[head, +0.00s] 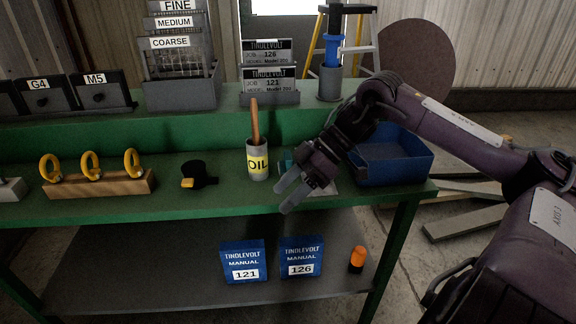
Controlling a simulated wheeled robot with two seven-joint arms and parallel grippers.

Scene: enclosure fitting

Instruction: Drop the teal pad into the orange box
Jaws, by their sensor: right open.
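Nothing shows between the fingers. I see no orange box; an open blue box (398,172) stands at the right end of the bench, partly behind my right arm. My left gripper is not in view.
A black and yellow item (198,175) and a wooden block with yellow rings (100,184) are left. Blue manuals (243,261) and an orange item (357,260) are on the lower shelf.

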